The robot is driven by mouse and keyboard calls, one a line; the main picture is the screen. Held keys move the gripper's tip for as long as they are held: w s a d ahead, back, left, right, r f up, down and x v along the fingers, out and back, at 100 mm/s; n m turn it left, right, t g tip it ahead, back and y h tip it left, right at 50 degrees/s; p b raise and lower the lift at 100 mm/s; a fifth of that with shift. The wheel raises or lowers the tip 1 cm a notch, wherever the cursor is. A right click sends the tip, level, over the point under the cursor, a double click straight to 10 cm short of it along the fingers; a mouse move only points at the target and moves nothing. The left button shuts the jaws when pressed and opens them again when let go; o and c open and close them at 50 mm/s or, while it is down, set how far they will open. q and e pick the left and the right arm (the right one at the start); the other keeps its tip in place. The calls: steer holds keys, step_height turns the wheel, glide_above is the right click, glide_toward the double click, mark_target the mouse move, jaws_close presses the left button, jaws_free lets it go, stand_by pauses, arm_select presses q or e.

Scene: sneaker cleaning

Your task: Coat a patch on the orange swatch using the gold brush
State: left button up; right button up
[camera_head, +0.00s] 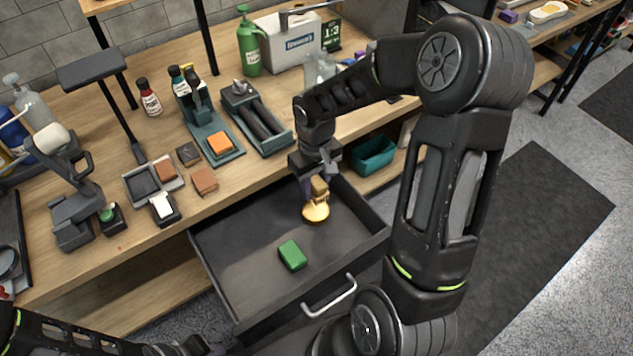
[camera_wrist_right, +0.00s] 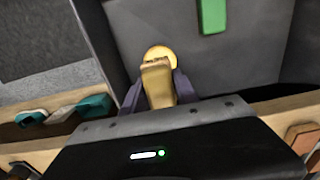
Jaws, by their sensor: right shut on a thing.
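The gold brush (camera_head: 316,211) is held upright in my right gripper (camera_head: 317,182), above the open drawer (camera_head: 245,270). In the right wrist view the gold brush (camera_wrist_right: 159,80) sits between the two fingers of my right gripper (camera_wrist_right: 158,95), which is shut on it. Whether the brush touches the drawer floor is unclear. A bright orange swatch (camera_head: 219,143) lies on a teal tray on the bench, up and left of my right gripper and apart from it. My left arm shows at the bottom left; its gripper end is dark and partly cut off, so its jaws are unclear.
A green block (camera_head: 292,255) lies in the drawer. Brown swatches (camera_head: 204,181), small dark pots, a lamp-like stand (camera_head: 110,90) and a caddy (camera_head: 255,115) crowd the bench. A green spray bottle (camera_head: 249,45) stands at the back.

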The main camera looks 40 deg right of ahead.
mark_target(316, 210)
steer(key=shift+s, duration=0.2)
steer(key=shift+w, duration=0.1)
steer(key=shift+f+b, duration=2.25)
steer(key=shift+f, duration=0.75)
steer(key=shift+f+b, duration=0.55)
stand_by(0.3)
steer(key=shift+r, duration=0.1)
step_height(316, 210, up, 7)
steer(key=p, duration=0.5)
